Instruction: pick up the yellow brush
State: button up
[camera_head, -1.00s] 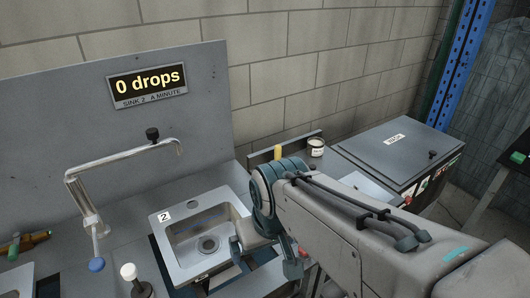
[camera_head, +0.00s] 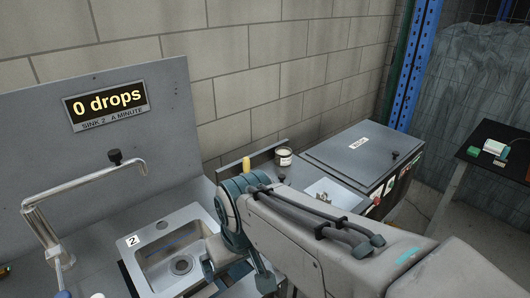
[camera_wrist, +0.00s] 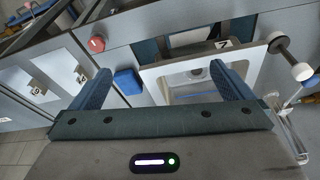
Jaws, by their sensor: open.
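A small upright yellow piece (camera_head: 246,163) shows behind my arm in the head view, beside a small jar. It may be the yellow brush, but most of it is hidden and I cannot tell its full shape. My gripper (camera_wrist: 163,85) is open and empty in the wrist view, its two blue fingers wide apart. It points toward the sink (camera_wrist: 180,93) and the counter's front. No yellow brush shows in the wrist view.
The sink labelled 2 also shows in the head view (camera_head: 150,268), with a bent metal faucet (camera_head: 85,185) on its left. A small jar (camera_head: 284,157) and a grey lidded box (camera_head: 362,160) stand right of the yellow piece. A blue knob (camera_wrist: 128,81) and red knob (camera_wrist: 97,43) protrude nearby.

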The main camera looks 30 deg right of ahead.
aim_at(246, 161)
jog(key=k, duration=1)
jog(key=z, duration=1.95)
jog(key=i, duration=1.5)
jog(key=u, duration=2.25)
jog(key=i, duration=0.5)
jog(key=u, duration=0.1)
